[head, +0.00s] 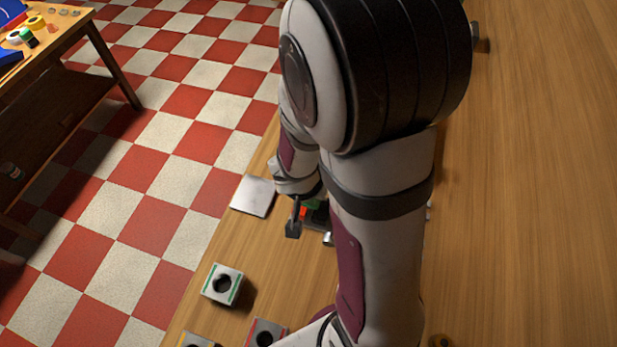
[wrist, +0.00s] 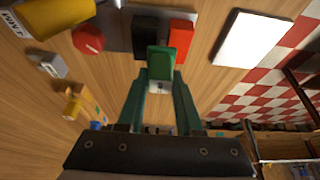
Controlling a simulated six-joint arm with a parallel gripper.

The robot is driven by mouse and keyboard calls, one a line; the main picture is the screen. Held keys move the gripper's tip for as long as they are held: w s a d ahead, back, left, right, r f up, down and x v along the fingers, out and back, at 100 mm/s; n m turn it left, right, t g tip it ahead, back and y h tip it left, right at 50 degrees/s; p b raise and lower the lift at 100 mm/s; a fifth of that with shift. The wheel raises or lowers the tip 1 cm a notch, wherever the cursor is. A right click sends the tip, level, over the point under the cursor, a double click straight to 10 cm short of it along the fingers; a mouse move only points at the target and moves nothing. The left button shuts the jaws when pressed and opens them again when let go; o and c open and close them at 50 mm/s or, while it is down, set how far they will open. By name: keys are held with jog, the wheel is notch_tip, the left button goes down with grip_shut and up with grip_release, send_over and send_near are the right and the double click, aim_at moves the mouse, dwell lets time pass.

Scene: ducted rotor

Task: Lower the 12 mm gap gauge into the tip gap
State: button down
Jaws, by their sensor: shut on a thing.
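In the wrist view my gripper (wrist: 160,82) is shut on a green block with a pale lower part, which I take to be the gap gauge (wrist: 160,62). No size marking on it can be read. A black block (wrist: 145,32) and a red block (wrist: 181,38) stand just beyond it on a grey plate; whether the gauge touches them I cannot tell. In the head view my arm covers most of this spot; a bit of red (head: 303,212) shows beside the wrist. The rotor and its tip gap cannot be made out in either view.
A pale square plate (head: 254,195) lies near the table's left edge. A green-striped block with a round hole (head: 222,284) stands nearer, with red-edged (head: 265,332) and yellow-edged blocks beside it. The wrist view shows a red disc (wrist: 88,40) and yellow cylinder (wrist: 55,15). The table's right side is mostly clear.

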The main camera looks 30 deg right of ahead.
jog(key=shift+f, duration=0.95)
dwell(0.3)
dwell(0.4)
jog(key=c, duration=0.5)
grip_release()
jog(key=shift+r, duration=0.15)
